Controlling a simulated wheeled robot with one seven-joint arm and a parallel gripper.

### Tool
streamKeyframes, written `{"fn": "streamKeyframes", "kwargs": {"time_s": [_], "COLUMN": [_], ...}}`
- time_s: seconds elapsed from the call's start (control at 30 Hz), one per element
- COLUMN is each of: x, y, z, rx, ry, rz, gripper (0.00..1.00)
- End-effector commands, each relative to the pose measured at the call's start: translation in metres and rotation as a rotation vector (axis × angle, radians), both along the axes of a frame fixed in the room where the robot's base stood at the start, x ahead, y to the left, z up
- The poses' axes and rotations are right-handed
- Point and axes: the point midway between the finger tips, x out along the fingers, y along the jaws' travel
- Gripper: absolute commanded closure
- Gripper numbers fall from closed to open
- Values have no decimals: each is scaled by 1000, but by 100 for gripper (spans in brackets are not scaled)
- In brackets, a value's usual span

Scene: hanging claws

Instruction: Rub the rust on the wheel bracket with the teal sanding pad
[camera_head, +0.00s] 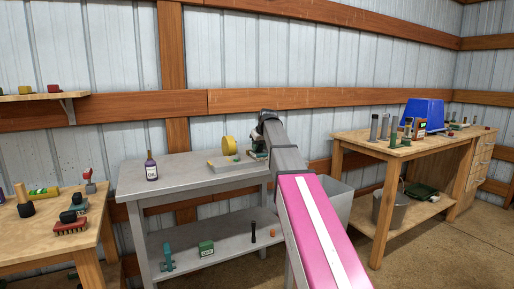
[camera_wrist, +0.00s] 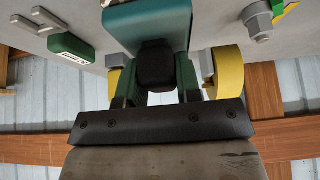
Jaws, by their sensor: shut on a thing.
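My gripper (camera_wrist: 157,84) is shut on the dark grip of the teal sanding pad (camera_wrist: 146,24), seen close up in the wrist view. In the head view, my gripper (camera_head: 259,146) is at the back right of the grey table, just right of the yellow wheel (camera_head: 229,145). The wheel stands at the grey bracket plate (camera_head: 222,163) on that table. In the wrist view, parts of the yellow wheel (camera_wrist: 230,74) show behind the pad and fingers. I cannot make out the rust, or whether the pad touches the bracket.
The grey table's front middle is clear.

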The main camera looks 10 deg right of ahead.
Motion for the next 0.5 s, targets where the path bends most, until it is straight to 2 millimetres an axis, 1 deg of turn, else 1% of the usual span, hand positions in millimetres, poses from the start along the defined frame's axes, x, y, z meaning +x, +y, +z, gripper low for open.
{"fn": "streamKeyframes", "kwargs": {"time_s": [0.3, 0.5], "x": [4, 3], "y": [-14, -12], "z": [-1, 0], "rx": [-5, -4], "ry": [5, 4], "rz": [-1, 1], "gripper": [99, 99]}}
